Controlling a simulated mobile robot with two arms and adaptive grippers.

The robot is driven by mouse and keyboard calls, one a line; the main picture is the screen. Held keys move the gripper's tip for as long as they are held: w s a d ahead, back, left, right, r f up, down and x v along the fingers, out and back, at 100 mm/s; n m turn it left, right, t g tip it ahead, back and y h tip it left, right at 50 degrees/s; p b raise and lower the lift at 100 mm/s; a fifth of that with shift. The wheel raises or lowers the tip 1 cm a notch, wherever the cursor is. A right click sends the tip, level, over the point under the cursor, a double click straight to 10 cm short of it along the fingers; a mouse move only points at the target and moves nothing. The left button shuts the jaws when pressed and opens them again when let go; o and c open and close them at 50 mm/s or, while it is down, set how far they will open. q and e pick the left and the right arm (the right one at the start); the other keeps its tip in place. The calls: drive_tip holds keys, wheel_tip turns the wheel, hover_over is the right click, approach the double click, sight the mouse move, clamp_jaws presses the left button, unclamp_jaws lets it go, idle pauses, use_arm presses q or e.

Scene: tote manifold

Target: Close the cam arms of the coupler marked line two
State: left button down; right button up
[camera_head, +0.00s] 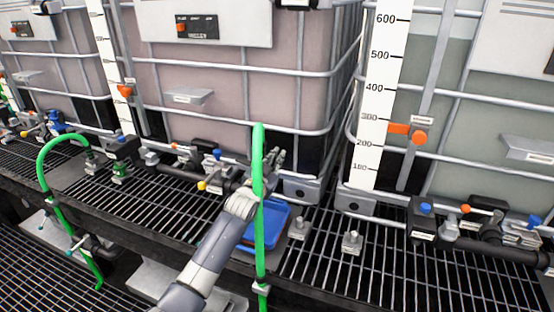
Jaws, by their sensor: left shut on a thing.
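My left arm comes up from the bottom middle. Its left gripper (274,160) is at the middle tank's outlet, behind a green hose (259,215) that crosses in front of the wrist. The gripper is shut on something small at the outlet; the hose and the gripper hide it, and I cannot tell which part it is. The coupler and its cam arms cannot be made out there. No line two marking is readable. My right gripper is not in view.
A blue tray (276,218) lies on the grating beside my wrist. Black valve fittings (423,215) stand at the right. The grating (350,275) at the lower right is mostly clear.

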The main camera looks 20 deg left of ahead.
sight(274, 161)
use_arm(q)
drive_tip(key=shift+f, duration=0.1)
idle(0.3)
drive_tip(key=c, duration=1.7)
unclamp_jaws()
drive_tip(key=s, duration=0.6)
drive_tip(key=shift+a, duration=0.1)
drive_tip(key=shift+s, duration=1)
